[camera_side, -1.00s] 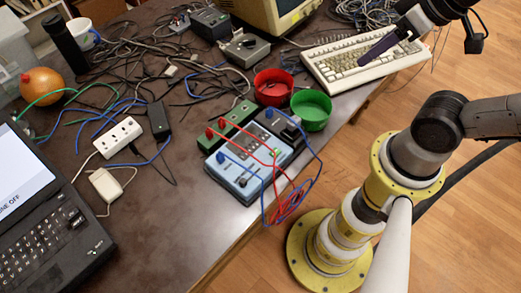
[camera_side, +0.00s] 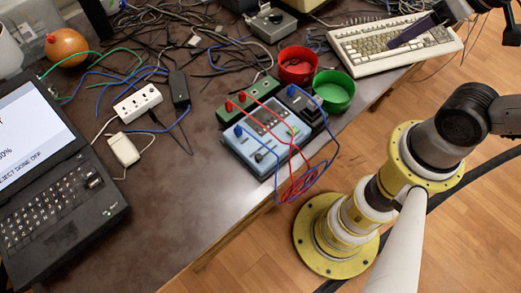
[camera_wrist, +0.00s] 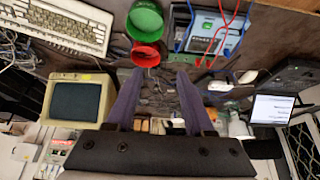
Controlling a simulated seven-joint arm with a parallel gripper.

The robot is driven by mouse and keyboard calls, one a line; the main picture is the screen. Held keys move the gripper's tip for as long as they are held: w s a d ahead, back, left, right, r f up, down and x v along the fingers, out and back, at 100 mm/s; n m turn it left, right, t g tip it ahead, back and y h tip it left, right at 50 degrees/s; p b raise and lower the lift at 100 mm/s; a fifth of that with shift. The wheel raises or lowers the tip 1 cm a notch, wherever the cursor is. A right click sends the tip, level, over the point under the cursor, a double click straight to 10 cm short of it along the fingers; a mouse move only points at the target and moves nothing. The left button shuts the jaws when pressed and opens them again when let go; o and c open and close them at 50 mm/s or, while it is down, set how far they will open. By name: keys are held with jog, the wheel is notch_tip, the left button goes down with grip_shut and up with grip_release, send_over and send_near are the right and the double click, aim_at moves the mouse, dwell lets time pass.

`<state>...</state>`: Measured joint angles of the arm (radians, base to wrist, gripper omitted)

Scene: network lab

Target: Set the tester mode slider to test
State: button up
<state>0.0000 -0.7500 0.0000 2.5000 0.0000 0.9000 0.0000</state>
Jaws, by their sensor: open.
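The tester is a light-blue box (camera_side: 247,152) with a dark panel and red and blue leads, near the table's front edge. It also shows at the top of the wrist view (camera_wrist: 232,42). A small dark control sits on its front part in the side view, but its setting is too small to read. My gripper (camera_side: 412,32) is high at the upper right of the side view, in front of the keyboard and well away from the tester. In the wrist view my gripper (camera_wrist: 155,75) has its two dark purple fingers apart, with nothing between them.
A red bowl (camera_side: 297,66) and a green bowl (camera_side: 333,91) stand behind the tester. A green box (camera_side: 235,108) lies beside it. A keyboard (camera_side: 360,45) is at the back right, a laptop (camera_side: 60,200) at left.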

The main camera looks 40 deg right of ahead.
jog(key=shift+c, duration=0.3)
jog(key=w+a+r+m, duration=0.2)
jog(key=w+r+m, duration=0.15)
jog(key=w, duration=0.25)
jog(key=n+g, duration=0.4)
jog(key=g, duration=0.2)
send_over(259, 156)
notch_tip(259, 156, down, 16)
jog(key=f, duration=0.1)
jog(key=shift+m, duration=0.25)
notch_tip(259, 156, down, 13)
jog(key=shift+r, duration=0.15)
